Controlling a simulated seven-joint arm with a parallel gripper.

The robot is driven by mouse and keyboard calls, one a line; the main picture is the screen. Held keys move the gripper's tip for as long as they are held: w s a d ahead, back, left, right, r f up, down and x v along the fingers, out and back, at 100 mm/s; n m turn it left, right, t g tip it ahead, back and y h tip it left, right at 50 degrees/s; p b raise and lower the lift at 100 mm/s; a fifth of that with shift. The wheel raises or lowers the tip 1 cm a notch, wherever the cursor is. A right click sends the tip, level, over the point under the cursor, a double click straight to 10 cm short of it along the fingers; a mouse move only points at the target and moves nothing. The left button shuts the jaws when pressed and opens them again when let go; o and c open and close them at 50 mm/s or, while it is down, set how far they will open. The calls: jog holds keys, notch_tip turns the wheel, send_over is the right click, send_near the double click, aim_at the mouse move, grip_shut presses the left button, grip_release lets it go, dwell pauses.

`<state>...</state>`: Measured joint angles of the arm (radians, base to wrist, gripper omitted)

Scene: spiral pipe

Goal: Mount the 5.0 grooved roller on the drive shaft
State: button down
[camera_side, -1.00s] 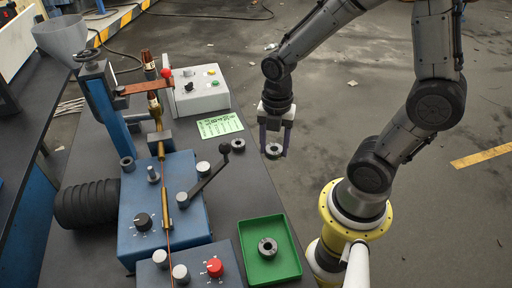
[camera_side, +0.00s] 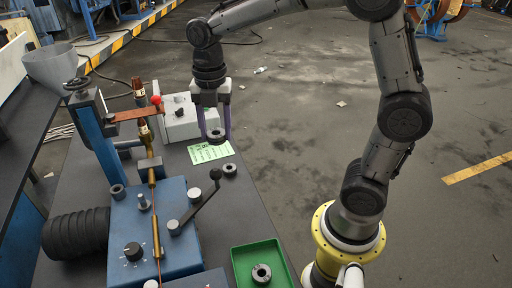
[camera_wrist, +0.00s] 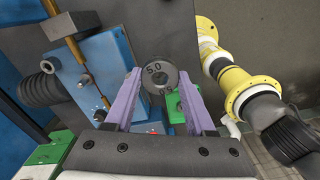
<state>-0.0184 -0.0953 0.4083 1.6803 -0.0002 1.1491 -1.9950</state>
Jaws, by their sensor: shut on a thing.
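My gripper (camera_side: 214,135) is shut on a dark grey ring-shaped roller (camera_side: 216,136), held at the fingertips above the table near the green card. In the wrist view the roller (camera_wrist: 158,75) is between the purple fingers, its face marked 5.0 and its bore open. A blue machine (camera_side: 150,235) stands left of and nearer than my gripper. A short upright metal shaft (camera_side: 143,198) rises from its top; I cannot tell whether this is the drive shaft. A similar ring (camera_side: 118,191) sits at its back left corner. The held roller is apart from the machine.
A green tray (camera_side: 238,262) holds one more roller (camera_side: 261,273). A blue post (camera_side: 92,142) with an orange-brown arm and a white control box (camera_side: 180,119) stand behind the machine.

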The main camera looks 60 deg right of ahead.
jog(key=w+a+r+n, duration=0.1)
jog(key=w+a, duration=0.3)
jog(key=w, duration=0.2)
jog(key=n, duration=0.3)
send_over(140, 196)
notch_tip(140, 196, down, 3)
jog(key=shift+f, duration=0.1)
jog(key=shift+f, duration=0.1)
jog(key=shift+f, duration=2.8)
jog(key=shift+f, duration=2.25)
jog(key=shift+c, duration=0.8)
grip_release()
jog(key=shift+f, duration=0.1)
